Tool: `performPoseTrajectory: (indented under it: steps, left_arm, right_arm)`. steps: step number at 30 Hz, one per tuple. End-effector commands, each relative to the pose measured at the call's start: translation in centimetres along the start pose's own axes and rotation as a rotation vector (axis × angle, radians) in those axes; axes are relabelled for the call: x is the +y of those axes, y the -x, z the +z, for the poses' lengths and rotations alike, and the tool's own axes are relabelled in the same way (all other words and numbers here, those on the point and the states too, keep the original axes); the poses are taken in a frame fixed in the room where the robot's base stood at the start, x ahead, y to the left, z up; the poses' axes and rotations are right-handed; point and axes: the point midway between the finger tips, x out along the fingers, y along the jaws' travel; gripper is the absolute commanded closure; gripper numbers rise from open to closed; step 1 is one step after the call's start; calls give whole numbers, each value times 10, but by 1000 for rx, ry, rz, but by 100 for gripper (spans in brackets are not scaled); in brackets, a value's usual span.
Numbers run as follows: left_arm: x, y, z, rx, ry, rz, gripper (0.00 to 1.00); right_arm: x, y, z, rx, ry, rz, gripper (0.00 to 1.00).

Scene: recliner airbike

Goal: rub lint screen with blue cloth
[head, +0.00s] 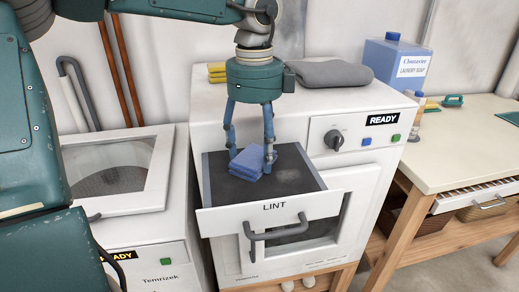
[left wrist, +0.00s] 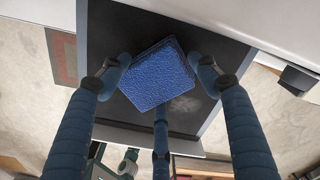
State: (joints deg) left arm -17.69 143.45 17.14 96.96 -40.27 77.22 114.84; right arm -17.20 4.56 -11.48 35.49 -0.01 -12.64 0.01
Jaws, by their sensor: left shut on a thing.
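My left gripper (head: 250,158) is shut on a folded blue cloth (head: 247,166). The cloth is over the dark lint screen (head: 218,189) inside the pulled-out drawer marked LINT (head: 240,217). In the left wrist view the blue cloth (left wrist: 157,75) sits between the fingers of the left gripper (left wrist: 160,75), above the dark screen (left wrist: 110,35). A greyish lint patch shows on the screen (left wrist: 185,104) beside the cloth. Whether the cloth touches the screen is hard to tell. My right gripper is not in view.
A washer (head: 160,215) stands at the left. A wooden-legged table (head: 465,150) with a drawer stands at the right.

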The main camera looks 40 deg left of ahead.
Motion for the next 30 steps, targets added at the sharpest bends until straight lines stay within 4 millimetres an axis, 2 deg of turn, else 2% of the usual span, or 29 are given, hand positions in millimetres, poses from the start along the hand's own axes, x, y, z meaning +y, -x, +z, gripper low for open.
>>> performPoseTrajectory:
  steps: [30]
  left_arm:
    - [-38, 0, -23, 0, 0, 1, 59]
  right_arm:
    - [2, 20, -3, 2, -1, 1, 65]
